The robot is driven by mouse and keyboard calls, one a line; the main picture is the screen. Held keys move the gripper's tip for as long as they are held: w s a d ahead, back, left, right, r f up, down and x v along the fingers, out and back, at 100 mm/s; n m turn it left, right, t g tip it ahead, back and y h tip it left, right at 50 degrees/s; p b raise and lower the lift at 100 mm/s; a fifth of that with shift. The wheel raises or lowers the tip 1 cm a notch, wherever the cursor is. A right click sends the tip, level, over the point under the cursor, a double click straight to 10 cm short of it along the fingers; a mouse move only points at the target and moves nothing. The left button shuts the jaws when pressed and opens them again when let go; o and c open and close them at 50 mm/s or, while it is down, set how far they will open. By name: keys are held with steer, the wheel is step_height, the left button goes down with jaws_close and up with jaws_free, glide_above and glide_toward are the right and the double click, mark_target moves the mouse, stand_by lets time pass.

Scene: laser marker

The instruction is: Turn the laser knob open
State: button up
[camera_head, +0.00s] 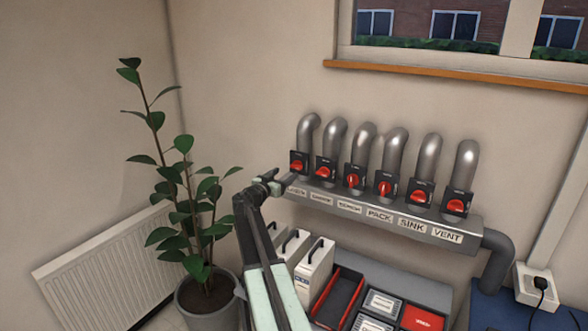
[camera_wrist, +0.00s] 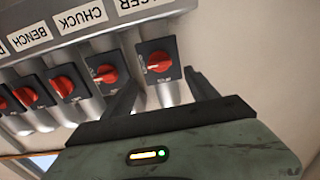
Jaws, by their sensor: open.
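The laser knob (camera_head: 297,166) is the leftmost red knob on a black plate, in the row on the grey duct. In the wrist view the laser knob (camera_wrist: 158,62) shows upside down, its red handle lying roughly crosswise. A partly cut-off label ending in "SER" (camera_wrist: 140,5) sits by it. My gripper (camera_head: 281,183) is open, just left of and below the knob in the head view. In the wrist view my gripper (camera_wrist: 160,88) has one dark finger on each side of the knob's column. No contact with the knob is visible.
Several similar red knobs (camera_head: 384,188) continue rightward, the neighbouring one (camera_wrist: 104,73) close to my left-hand finger. Metal pipes (camera_head: 398,150) rise above them. White cases (camera_head: 316,270) and a red bin (camera_head: 338,297) stand below. A potted plant (camera_head: 205,300) is at left.

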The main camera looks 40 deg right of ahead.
mark_target(293, 167)
steer(key=x, duration=0.7)
steer(key=shift+w+d, duration=0.1)
steer(key=shift+d, duration=0.25)
steer(key=c, duration=1.4)
steer(key=shift+o, duration=0.2)
steer(key=n, duration=0.4)
steer(key=shift+n, duration=0.4)
steer(key=n, duration=0.4)
steer(key=shift+w+n, duration=0.1)
steer(key=shift+n, duration=0.2)
steer(key=n, duration=0.4)
steer(key=shift+a+f, duration=0.1)
steer(key=shift+f, duration=0.05)
steer(key=shift+w+n, duration=0.1)
steer(key=shift+n, duration=2.2)
